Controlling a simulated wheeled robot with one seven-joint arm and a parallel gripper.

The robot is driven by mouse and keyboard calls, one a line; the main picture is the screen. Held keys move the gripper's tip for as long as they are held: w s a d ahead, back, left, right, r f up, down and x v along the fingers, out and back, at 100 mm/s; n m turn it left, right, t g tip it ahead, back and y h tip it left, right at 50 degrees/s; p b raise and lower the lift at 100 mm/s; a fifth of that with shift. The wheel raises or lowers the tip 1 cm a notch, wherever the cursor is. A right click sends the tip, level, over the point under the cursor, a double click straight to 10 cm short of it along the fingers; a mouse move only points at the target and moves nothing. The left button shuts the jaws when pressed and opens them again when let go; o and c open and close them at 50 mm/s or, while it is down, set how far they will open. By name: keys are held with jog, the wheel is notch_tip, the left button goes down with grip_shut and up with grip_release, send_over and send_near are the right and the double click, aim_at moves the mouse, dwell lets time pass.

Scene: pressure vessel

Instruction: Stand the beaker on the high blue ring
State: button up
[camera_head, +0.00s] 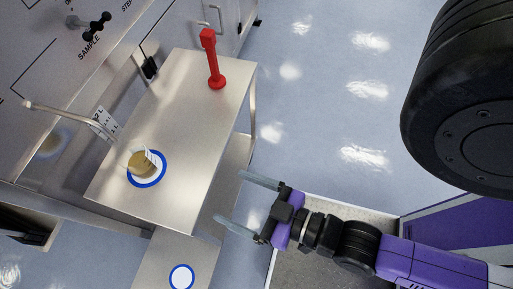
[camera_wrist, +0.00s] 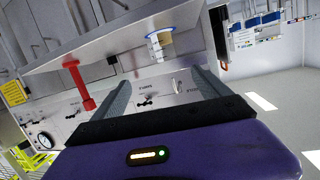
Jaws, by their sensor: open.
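The beaker (camera_head: 142,164), with amber contents, appears upright on the high blue ring (camera_head: 154,182) on the upper metal shelf. It covers much of the ring, so I cannot tell exact centring. In the wrist view the beaker (camera_wrist: 160,42) shows beyond my fingers, on the tilted shelf, with blue at its base. My gripper (camera_head: 231,198) is open and empty, to the right of the shelf's edge and apart from the beaker. In the wrist view its two fingers (camera_wrist: 160,84) are spread with nothing between them.
A red upright object (camera_head: 212,62) stands at the shelf's far end. A thin bent pipe (camera_head: 70,114) reaches from the panel near the beaker. A lower shelf bears another blue ring (camera_head: 181,277), empty. The middle of the upper shelf (camera_head: 185,115) is clear.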

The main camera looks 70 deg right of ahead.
jog(key=s+d+r+n+y, duration=0.2)
jog(key=s+d+r, duration=0.1)
jog(key=s+r, duration=0.1)
jog(key=shift+s+d+r+n+g+y, duration=0.2)
jog(key=shift+r+n+g+y, duration=0.1)
jog(key=shift+y, duration=0.1)
